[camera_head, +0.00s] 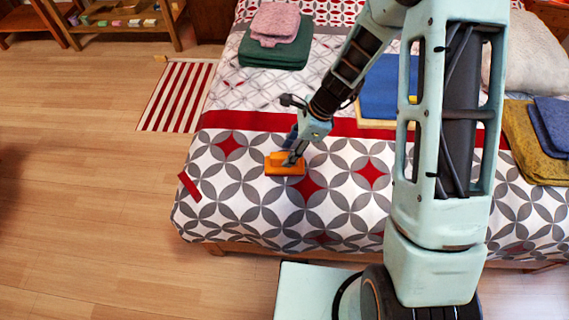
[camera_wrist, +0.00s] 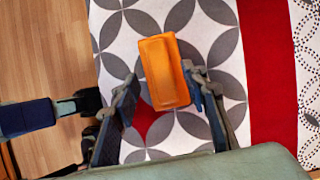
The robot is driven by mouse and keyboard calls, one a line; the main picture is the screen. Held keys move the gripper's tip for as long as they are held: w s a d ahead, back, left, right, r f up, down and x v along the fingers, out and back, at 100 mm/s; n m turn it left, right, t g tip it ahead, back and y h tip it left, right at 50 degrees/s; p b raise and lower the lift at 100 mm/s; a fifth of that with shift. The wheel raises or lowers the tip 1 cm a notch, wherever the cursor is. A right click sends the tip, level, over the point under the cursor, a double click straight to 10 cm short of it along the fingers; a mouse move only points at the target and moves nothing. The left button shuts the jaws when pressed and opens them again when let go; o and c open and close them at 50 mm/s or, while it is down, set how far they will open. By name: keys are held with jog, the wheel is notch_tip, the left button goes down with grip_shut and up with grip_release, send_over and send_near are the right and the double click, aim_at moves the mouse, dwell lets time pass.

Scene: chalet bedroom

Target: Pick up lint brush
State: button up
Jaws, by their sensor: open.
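An orange, block-shaped object (camera_head: 279,168), which I take to be the lint brush, lies on the patterned bedspread near the left side of the bed. In the wrist view the orange object (camera_wrist: 165,72) lies between my two fingers, slightly tilted. My gripper (camera_head: 293,158) is right at the orange object, pointing down. Its fingers (camera_wrist: 160,78) are open, one on each side of the object. The right finger is close to its edge; there is a small gap on the left. I cannot tell whether either finger touches it.
Folded pink and green cloths (camera_head: 275,45) lie at the bed's upper left. A blue folded cloth (camera_head: 380,88) lies behind my arm, and yellow and blue cloths (camera_head: 530,150) lie at right. A red strip (camera_head: 189,186) is at the bed's left edge. Bedspread around the orange object is clear.

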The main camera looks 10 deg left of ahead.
aim_at(286, 155)
jog(key=x, duration=0.4)
jog(key=shift+w+b, duration=0.1)
jog(key=shift+b, duration=0.2)
jog(key=shift+r, duration=0.1)
grip_shut()
